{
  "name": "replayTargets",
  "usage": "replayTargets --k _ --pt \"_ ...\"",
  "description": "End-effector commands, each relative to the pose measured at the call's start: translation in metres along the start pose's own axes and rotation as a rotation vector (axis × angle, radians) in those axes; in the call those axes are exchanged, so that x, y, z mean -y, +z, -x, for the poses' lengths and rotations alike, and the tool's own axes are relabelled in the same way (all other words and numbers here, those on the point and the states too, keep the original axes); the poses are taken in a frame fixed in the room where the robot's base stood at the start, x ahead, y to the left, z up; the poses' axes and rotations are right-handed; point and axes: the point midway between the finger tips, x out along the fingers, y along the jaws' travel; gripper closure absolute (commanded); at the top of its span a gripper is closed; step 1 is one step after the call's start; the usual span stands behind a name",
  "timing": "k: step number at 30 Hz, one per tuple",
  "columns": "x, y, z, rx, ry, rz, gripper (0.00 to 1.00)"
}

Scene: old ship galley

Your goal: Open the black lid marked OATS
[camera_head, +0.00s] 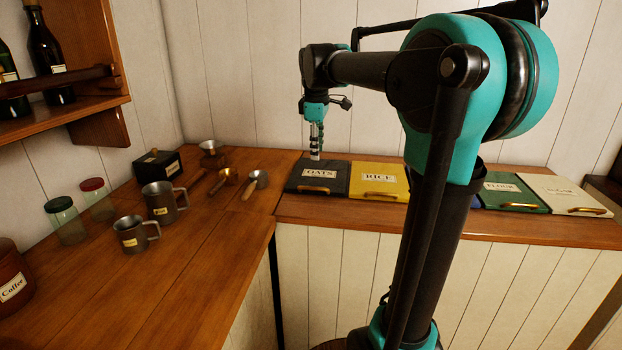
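The black lid marked OATS (300,182) lies flat in the counter top, at the left end of a row of coloured lids. Its label faces me and it has a wooden handle (313,189) near its front edge. I also cannot tell whether the tips touch the lid. No object shows in the gripper.
The yellow RICE lid (366,182) adjoins on the right. Beyond my arm are the green FLOUR lid (512,199) and a cream lid (567,190). Scoops (257,180), mugs (164,202), a black box (157,163) and jars (65,220) stand on the left counter. Its front part is clear.

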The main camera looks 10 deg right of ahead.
Motion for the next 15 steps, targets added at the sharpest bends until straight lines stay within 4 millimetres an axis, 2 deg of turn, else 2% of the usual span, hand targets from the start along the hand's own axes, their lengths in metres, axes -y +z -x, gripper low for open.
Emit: replayTargets --k 3,7,11,15 --pt "-0.01 -0.007 0.017 0.009 -0.008 0.074 0.68" --pt "-0.013 -0.009 0.016 0.012 -0.011 0.097 0.68" --pt "-0.013 -0.009 0.0 0.012 -0.01 0.096 0.68" --pt "-0.012 -0.009 -0.026 0.011 -0.01 0.095 0.68"
